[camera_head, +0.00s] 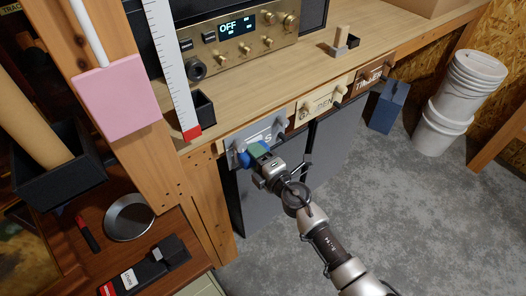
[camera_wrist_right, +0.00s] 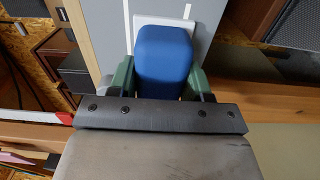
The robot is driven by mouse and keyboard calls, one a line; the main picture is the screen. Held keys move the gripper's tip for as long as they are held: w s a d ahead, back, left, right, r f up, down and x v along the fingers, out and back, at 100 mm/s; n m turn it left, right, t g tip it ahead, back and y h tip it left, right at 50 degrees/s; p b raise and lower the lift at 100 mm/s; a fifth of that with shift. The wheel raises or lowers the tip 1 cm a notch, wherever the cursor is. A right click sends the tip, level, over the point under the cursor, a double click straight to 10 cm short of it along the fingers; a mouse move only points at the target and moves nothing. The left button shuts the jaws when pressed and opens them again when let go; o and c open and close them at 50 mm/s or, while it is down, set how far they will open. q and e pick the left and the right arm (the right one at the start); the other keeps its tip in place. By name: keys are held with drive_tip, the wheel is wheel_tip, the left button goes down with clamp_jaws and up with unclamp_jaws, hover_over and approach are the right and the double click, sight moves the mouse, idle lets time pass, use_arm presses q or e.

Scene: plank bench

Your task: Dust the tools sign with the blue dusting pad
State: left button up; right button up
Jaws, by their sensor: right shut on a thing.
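The tools sign (camera_head: 273,130) is a grey-blue plate on the bench's front edge, with a pale letter S showing at its right part. My right gripper (camera_head: 257,155) is shut on the blue dusting pad (camera_head: 243,158) in front of the sign's lower left part. In the right wrist view the blue pad (camera_wrist_right: 163,55) sits between the green fingers, against or very near the grey sign face (camera_wrist_right: 108,40). The pad hides part of a white letter, and I cannot tell whether it touches. My left gripper is out of view.
A cream sign (camera_head: 318,105) and a brown sign (camera_head: 375,72) hang further right along the bench edge. A white ruler (camera_head: 170,60) and a small black box (camera_head: 202,108) stand above left. A blue box (camera_head: 388,107) and white buckets (camera_head: 462,95) stand on the floor.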

drive_tip(key=shift+s+a+r, duration=0.1)
drive_tip(key=shift+s+a, duration=0.1)
drive_tip(key=shift+a, duration=0.05)
drive_tip(key=shift+s+d, duration=0.2)
drive_tip(key=shift+s, duration=0.25)
drive_tip(key=shift+p+v, duration=0.5)
drive_tip(key=shift+v, duration=1.85)
drive_tip(key=shift+d, duration=0.25)
drive_tip(key=v, duration=0.2)
drive_tip(key=shift+s+d, duration=0.25)
drive_tip(key=shift+s, duration=0.05)
